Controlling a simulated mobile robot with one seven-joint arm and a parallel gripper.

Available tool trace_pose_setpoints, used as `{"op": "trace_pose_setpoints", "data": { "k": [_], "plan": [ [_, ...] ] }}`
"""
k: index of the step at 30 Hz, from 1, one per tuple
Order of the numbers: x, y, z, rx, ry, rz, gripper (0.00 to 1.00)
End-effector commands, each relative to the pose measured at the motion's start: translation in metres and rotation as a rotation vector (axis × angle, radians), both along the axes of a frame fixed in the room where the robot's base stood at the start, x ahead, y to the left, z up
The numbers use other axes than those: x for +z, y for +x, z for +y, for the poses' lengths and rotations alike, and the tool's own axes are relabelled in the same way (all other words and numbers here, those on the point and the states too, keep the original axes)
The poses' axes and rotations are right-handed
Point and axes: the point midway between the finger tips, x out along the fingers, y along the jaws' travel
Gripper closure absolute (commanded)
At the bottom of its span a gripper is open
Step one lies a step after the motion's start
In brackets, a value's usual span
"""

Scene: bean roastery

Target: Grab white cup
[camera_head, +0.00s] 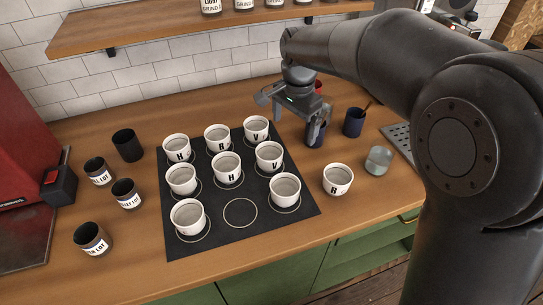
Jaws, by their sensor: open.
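Several white cups stand upright on a black mat (215,241) with ringed places. Their letters include H, R and V; one is a front-left cup (188,216) and another a back-right cup (256,128). One more white cup (338,179), marked R, stands on the bare counter right of the mat. The front-middle ring (240,212) is empty. My gripper (294,117) is open above the counter, behind and right of the mat. No cup shows between its fingers. A dark blue cup (316,135) is just below its right finger; I cannot tell whether they touch.
Another dark blue cup (354,122) holding a stick and a small glass jar (378,160) stand at right. Dark labelled cups (91,239) and a plain black cup (127,144) stand left of the mat. A wooden shelf (180,28) hangs above. The counter's front left is clear.

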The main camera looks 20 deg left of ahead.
Motion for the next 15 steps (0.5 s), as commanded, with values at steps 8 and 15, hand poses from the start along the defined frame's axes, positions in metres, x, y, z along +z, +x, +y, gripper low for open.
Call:
{"op": "trace_pose_setpoints", "data": {
  "k": [8, 15],
  "plan": [
    [-0.037, -0.008, 0.065, -0.047, -0.034, 0.048, 0.05],
    [-0.067, -0.009, 0.069, -0.055, -0.04, 0.054, 0.05]
  ]
}}
